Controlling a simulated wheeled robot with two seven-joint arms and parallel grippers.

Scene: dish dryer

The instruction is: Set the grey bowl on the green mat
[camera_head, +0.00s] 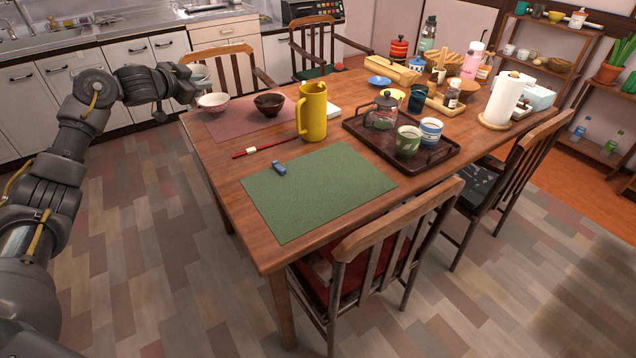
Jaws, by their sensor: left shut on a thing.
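The green mat (318,190) lies flat on the near part of the wooden table, with a small blue object (279,168) on its upper left part. My left arm reaches in from the left, and my left gripper (188,84) is at the table's far left corner. It is shut on what looks like the grey bowl (200,74), which shows small and partly hidden behind the gripper. The bowl is above and behind the pink mat, well away from the green mat. My right gripper is out of view.
A pink mat (232,122) holds a pale pink bowl (213,101) and a dark bowl (268,104). A yellow pitcher (313,114) stands between the mats, near red chopsticks (262,149). A dark tray (436,152) with cups lies right of the green mat. A chair (385,245) stands in front.

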